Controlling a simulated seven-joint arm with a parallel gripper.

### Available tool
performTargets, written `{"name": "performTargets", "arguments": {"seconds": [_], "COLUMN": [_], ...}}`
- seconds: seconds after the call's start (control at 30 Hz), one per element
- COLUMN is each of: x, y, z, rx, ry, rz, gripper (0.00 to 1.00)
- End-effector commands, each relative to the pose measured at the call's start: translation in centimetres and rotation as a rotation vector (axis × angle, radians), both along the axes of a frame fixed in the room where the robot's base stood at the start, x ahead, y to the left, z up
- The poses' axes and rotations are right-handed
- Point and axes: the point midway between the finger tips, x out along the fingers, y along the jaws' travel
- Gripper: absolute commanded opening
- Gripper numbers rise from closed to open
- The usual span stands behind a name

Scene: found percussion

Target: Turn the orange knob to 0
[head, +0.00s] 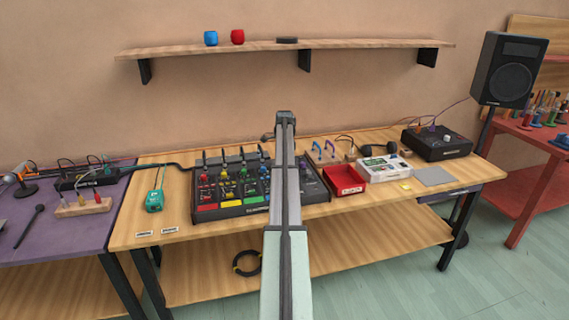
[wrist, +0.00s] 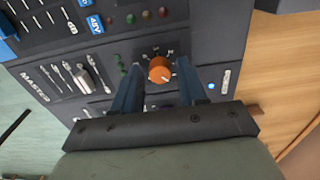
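The orange knob (wrist: 160,70) sits on the dark mixer panel (wrist: 215,38) in the wrist view. A pale pointer line shows on its face, toward the lower right, and small white marks ring its upper side. The marks are too small to read. My gripper (wrist: 159,75) is open, with one blue-grey finger on each side of the knob. Gaps show between the fingers and the knob, so it is not gripped. In the head view the mixer (head: 202,213) stands on the wooden table, and my arm covers part of it; the knob cannot be made out there.
In the wrist view, metal levers (wrist: 84,80) by the word MASTER lie left of the fingers, and small coloured knobs (wrist: 146,15) lie above. In the head view a red tray (head: 345,190) and a white device (head: 385,171) stand right of the mixer; a green device (head: 154,201) stands left.

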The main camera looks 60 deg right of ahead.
Motion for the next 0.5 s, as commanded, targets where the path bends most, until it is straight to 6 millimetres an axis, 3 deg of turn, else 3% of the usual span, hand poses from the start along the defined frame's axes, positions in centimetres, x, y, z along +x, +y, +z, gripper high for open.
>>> {"name": "performTargets", "arguments": {"seconds": [0.07,0.4,0.5], "x": [0.0,0.0,0.0], "y": [0.0,0.0,0.0], "z": [0.01,0.02,0.02], "rx": [0.0,0.0,0.0], "ry": [0.0,0.0,0.0], "rz": [0.0,0.0,0.0], "gripper": [0.34,0.01,0.0]}}
